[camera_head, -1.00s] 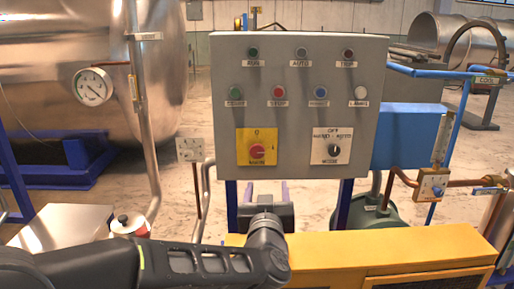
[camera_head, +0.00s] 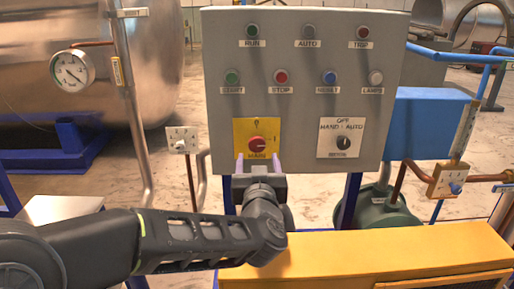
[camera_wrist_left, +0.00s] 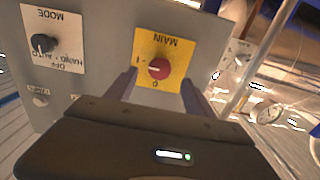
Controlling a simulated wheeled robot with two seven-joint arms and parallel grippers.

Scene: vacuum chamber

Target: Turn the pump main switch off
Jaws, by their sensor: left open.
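The pump main switch (camera_head: 257,143) is a red knob on a yellow plate, low on the left of the grey control panel. Its plate reads 0 at the top and I at the right in the head view. Its pale mark appears to lie toward the I side. My left gripper (camera_head: 258,163) is open just below and in front of the knob, pointing at the panel. In the left wrist view, its fingers (camera_wrist_left: 158,88) stand either side of the red knob (camera_wrist_left: 159,69), seen upside down. I cannot tell whether they touch it. My right gripper is out of view.
The grey panel (camera_head: 300,100) also carries several buttons and lamps and a black mode selector (camera_head: 343,142) right of the main switch. A yellow cabinet (camera_head: 370,255) stands below. A gauge (camera_head: 72,70) and pipework are at the left, a blue box (camera_head: 425,130) at the right.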

